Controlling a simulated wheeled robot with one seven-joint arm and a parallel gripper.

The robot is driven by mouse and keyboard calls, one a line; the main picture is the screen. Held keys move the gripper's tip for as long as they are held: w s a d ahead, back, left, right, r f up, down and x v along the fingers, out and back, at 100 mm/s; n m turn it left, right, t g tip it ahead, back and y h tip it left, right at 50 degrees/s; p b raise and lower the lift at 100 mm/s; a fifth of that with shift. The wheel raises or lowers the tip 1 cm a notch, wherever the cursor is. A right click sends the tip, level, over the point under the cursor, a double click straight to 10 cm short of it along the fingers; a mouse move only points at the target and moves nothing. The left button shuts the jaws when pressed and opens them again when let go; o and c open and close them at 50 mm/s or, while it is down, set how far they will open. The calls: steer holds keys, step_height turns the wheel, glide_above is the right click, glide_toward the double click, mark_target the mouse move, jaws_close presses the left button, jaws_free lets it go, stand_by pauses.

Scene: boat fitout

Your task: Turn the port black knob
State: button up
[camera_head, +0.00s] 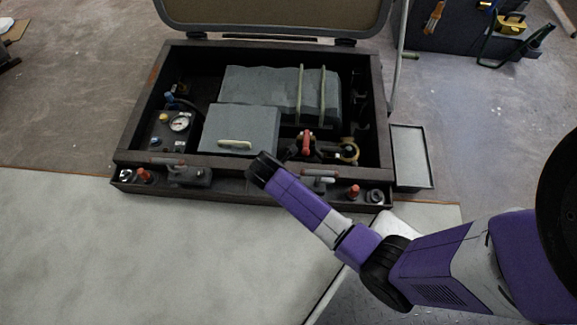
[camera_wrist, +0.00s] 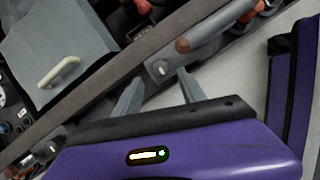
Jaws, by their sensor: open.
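I cannot single out the port black knob with certainty in either view. A gauge panel (camera_head: 172,130) with a round white dial and blue and yellow knobs stands inside the box at its left. My gripper (camera_wrist: 158,88) is open and empty. Its two grey fingers point toward a grey bar lever with a brown-red end (camera_wrist: 182,45) on the box's front ledge; I cannot tell whether they touch it. In the head view the dark end of my arm (camera_head: 262,168) is over the front ledge, near its middle, and hides part of it; the fingertips are not clear there.
The dark open box (camera_head: 150,95) has a raised lid behind. Inside are a grey block with a pale handle (camera_head: 235,142), a larger grey cover (camera_head: 250,85) and a red lever (camera_head: 307,142). Red knobs stand on the ledge (camera_head: 353,191). The pale surface in front (camera_head: 150,250) is clear.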

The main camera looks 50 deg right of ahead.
steer(key=b+x, duration=0.3)
steer(key=x, duration=0.3)
steer(key=shift+d+f+b, duration=0.1)
steer(key=shift+f+b, duration=0.2)
jaws_close()
